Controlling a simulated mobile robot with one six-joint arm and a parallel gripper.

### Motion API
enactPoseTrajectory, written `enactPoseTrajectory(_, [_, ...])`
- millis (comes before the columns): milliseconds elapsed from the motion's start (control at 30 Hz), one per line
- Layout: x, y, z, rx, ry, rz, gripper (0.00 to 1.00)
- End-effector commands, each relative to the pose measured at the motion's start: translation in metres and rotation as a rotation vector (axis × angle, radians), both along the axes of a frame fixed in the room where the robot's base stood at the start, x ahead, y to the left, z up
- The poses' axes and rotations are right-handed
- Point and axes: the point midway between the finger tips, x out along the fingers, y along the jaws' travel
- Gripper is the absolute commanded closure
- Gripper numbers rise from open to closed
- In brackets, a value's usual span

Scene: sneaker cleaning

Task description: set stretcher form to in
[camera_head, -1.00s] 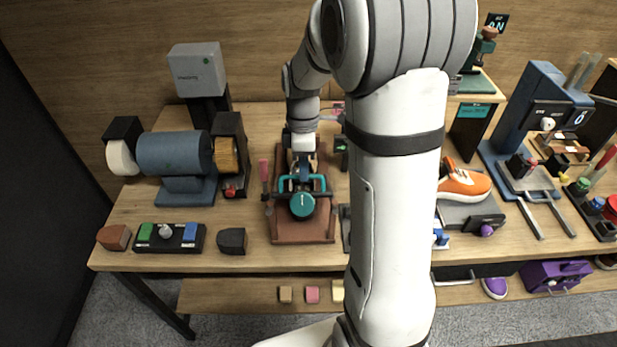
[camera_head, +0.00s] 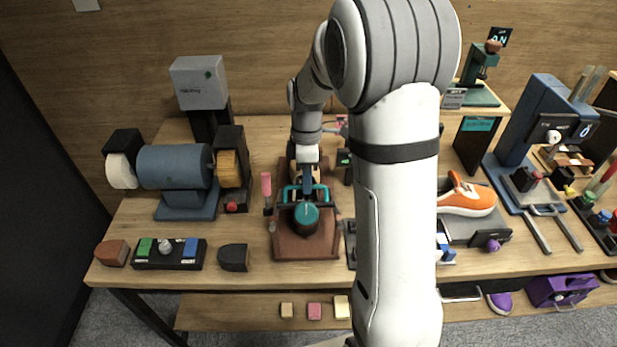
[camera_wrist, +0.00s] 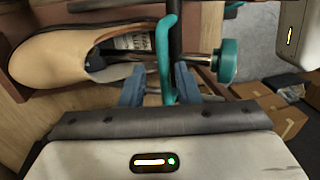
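The shoe stretcher is a brown base (camera_head: 306,246) on the bench with a teal round knob (camera_head: 306,217) at its front and a teal bar handle (camera_head: 291,193). In the wrist view the knob (camera_wrist: 228,61) is right of centre and the curved teal handle (camera_wrist: 163,50) runs down the middle. A tan shoe (camera_wrist: 60,58) lies at the left, with a dark form partly inside its opening. My gripper (camera_head: 306,190) is over the handle. In the wrist view its blue fingers (camera_wrist: 160,88) stand apart, with the handle between them and gaps visible.
A pink-handled tool (camera_head: 266,186) is close left of the stretcher. An orange sneaker (camera_head: 467,198) sits right. My arm hides part of the bench.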

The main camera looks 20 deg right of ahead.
Motion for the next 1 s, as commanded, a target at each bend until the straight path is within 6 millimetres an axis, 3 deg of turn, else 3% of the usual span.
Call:
enactPoseTrajectory(333, [0.002, 0.000, 0.006, -0.001, -0.004, 0.002, 0.67])
enactPoseTrajectory(700, [0.011, -0.003, 0.063, 0.000, -0.005, 0.001, 0.67])
enactPoseTrajectory(1000, [0.013, -0.003, 0.078, -0.001, -0.001, 0.002, 0.67])
